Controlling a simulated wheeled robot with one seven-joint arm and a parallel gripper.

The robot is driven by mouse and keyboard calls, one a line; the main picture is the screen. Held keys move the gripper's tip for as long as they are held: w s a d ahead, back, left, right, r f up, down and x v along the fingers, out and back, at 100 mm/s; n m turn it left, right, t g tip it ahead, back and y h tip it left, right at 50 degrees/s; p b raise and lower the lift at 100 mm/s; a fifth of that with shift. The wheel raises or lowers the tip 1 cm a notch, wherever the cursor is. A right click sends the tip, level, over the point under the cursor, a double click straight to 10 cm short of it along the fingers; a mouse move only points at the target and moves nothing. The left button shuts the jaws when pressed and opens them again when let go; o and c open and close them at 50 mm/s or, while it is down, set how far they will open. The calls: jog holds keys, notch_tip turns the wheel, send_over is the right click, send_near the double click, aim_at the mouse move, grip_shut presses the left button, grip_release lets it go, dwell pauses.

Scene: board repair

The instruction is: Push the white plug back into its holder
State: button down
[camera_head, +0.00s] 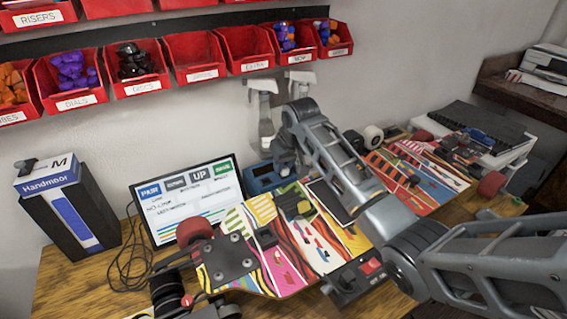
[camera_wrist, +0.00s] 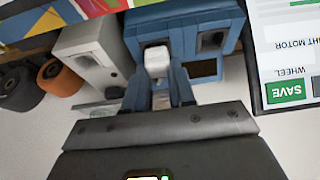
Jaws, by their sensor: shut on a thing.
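The white plug (camera_wrist: 157,62) shows in the wrist view, at the front of the blue holder (camera_wrist: 186,22). My gripper (camera_wrist: 158,80) is shut on it, with one finger on each side. The plug faces an opening in the holder. I cannot tell whether it is inside or how deep. A second dark opening beside it on the right looks empty. In the head view the blue holder (camera_head: 262,181) stands on the bench right of the screen.
A screen (camera_head: 190,200) stands left of the holder. A spray bottle (camera_head: 265,125) is behind. A colourful skateboard deck (camera_head: 290,265) lies in front, below my arm. In the wrist view a grey box (camera_wrist: 85,55) and wheels (camera_wrist: 58,78) are on the left, close by.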

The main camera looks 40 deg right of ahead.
jog(key=shift+f, duration=0.1)
jog(key=c, duration=0.6)
grip_release()
jog(key=shift+r+p, duration=1.55)
jog(key=shift+p, duration=0.2)
jog(key=shift+r, duration=0.1)
jog(key=shift+r, duration=2.9)
jog(key=shift+s, duration=0.1)
